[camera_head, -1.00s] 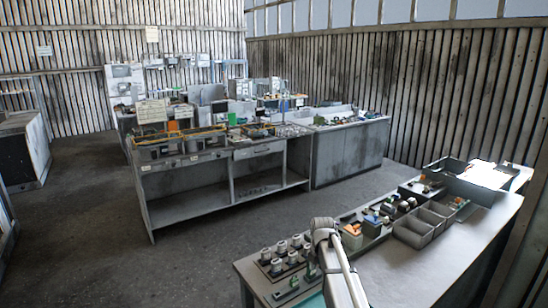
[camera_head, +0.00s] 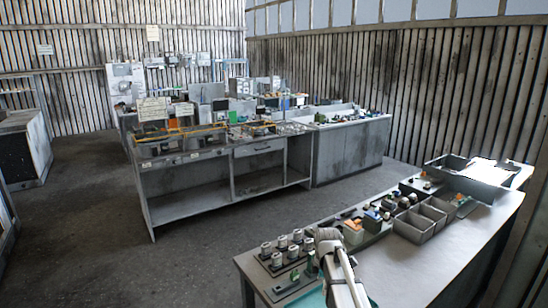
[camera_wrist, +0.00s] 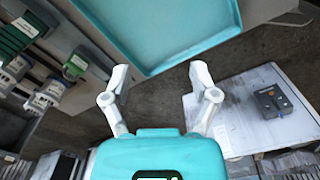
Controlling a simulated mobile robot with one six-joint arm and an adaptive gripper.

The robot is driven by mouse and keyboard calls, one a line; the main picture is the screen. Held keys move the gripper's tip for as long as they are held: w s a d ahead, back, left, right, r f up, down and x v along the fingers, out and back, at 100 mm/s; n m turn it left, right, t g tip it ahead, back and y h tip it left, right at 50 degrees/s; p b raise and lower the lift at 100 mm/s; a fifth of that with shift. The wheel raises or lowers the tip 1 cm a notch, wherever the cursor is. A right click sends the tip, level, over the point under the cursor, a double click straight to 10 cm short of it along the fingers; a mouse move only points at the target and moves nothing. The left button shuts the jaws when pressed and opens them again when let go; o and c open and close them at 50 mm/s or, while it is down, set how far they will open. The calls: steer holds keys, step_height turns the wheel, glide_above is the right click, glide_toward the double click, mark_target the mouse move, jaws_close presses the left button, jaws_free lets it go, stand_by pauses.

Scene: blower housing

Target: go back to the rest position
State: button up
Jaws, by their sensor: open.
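My gripper (camera_wrist: 160,78) shows in the wrist view with its two pale fingers spread apart and nothing between them. Beyond the fingertips is the edge of a teal tray (camera_wrist: 160,62), which looks empty where it shows. In the head view my arm rises from the bottom edge in front of the near workbench (camera_head: 425,258). The fingers cannot be made out in that view.
The near bench carries a row of cylindrical parts (camera_head: 281,243) and grey bins (camera_head: 412,227). In the wrist view, green and grey modules (camera_wrist: 75,66) lie left, and a dark box (camera_wrist: 272,101) sits on a pale surface right. Open floor (camera_head: 210,255) lies between benches.

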steer(key=s+f+m+b, duration=0.2)
steer(key=s+m, duration=0.3)
steer(key=s+f+m+b, duration=0.2)
steer(key=s+f+m, duration=0.1)
steer(key=s+m, duration=0.3)
steer(key=s+f+m+b, duration=0.2)
steer(key=s+m, duration=0.4)
steer(key=shift+s+d+f+b, duration=0.15)
steer(key=shift+d+b, duration=0.25)
steer(key=shift+s+f+m, duration=0.15)
steer(key=shift+s+m, duration=0.3)
steer(key=shift+m, duration=0.45)
steer(key=shift+c, duration=1)
steer(key=shift+s, duration=0.1)
steer(key=shift+c, duration=0.3)
